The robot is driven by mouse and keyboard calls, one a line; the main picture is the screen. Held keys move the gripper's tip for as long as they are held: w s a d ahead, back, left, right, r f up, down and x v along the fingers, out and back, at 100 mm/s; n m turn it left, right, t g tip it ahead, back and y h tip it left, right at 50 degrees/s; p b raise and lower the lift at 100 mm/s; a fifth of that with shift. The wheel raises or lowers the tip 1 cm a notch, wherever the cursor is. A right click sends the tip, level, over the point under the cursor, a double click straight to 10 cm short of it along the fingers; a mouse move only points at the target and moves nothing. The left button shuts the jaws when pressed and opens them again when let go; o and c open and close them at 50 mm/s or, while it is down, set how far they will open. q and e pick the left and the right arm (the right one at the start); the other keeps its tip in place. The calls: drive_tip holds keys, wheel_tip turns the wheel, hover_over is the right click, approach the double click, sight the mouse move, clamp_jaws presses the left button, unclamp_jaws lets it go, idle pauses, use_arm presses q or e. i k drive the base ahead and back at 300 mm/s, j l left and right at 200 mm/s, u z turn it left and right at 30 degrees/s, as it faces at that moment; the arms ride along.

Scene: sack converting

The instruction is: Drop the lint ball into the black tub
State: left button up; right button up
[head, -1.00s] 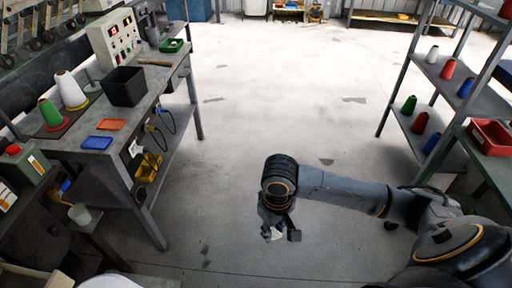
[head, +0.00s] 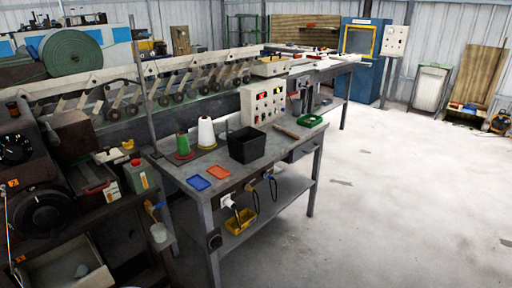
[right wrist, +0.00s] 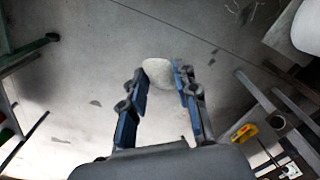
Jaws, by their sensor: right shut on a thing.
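The black tub (head: 246,147) stands upright on the grey workbench (head: 262,174), near the middle of the head view. It sits in front of a control box, and its inside looks dark and empty from this angle. In the right wrist view the pale, whitish lint ball (right wrist: 158,72) is between the fingertips of my right gripper (right wrist: 161,77). My right gripper is shut on it and holds it above the concrete floor. Neither gripper shows in the head view, and my left gripper is in no view now.
A yellow bin (head: 241,221) is on the lower shelf. Floor to the right is clear.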

sight(253, 159)
drive_tip(key=i+l+u, duration=0.15)
drive_tip(key=i, duration=0.3)
drive_tip(key=i+l+u, duration=0.15)
drive_tip(key=i+l, duration=0.2)
drive_tip(key=i+l+u, duration=0.15)
drive_tip(key=i+l, duration=0.15)
drive_tip(key=i, duration=0.25)
